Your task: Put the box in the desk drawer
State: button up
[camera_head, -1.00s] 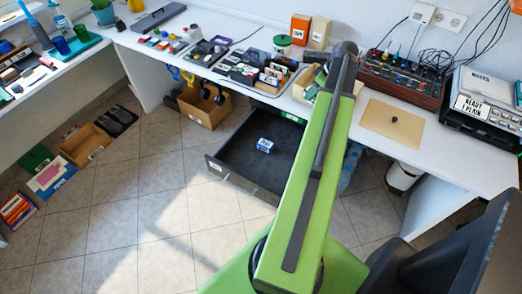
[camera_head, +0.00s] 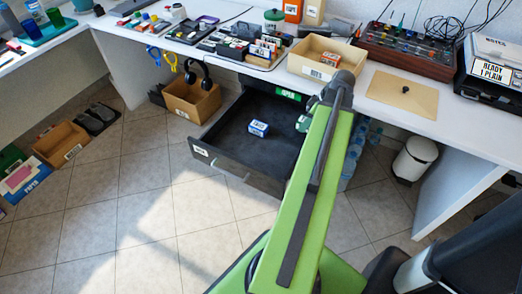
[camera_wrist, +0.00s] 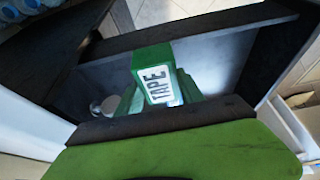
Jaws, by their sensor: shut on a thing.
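A green box with a white label reading TAPE (camera_wrist: 155,72) is held in my gripper (camera_wrist: 158,97) in the wrist view. My gripper is shut on it, with green fingers at its two sides. The desk drawer (camera_head: 222,133) is pulled open under the desk in the head view; its floor is dark.
A tan open tray (camera_head: 308,68) with a small box in it stands on the desk above the drawer. A cardboard box with headphones (camera_head: 190,103) sits on the floor to the left. A white bin (camera_head: 415,158) and water bottles (camera_head: 352,155) are to the right. The floor in front is clear.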

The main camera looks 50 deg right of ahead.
jog(key=b, duration=0.7)
send_near(273, 137)
jog(key=shift+w+a+f, duration=0.25)
jog(key=shift+w+f, duration=0.45)
jog(key=shift+w+a, duration=0.15)
jog(key=shift+w, duration=0.2)
notch_tip(273, 137, down, 4)
jog(key=b, duration=0.4)
jog(key=shift+f, duration=0.2)
jog(key=shift+r, duration=0.2)
jog(key=shift+f, duration=0.15)
jog(key=o, duration=1.4)
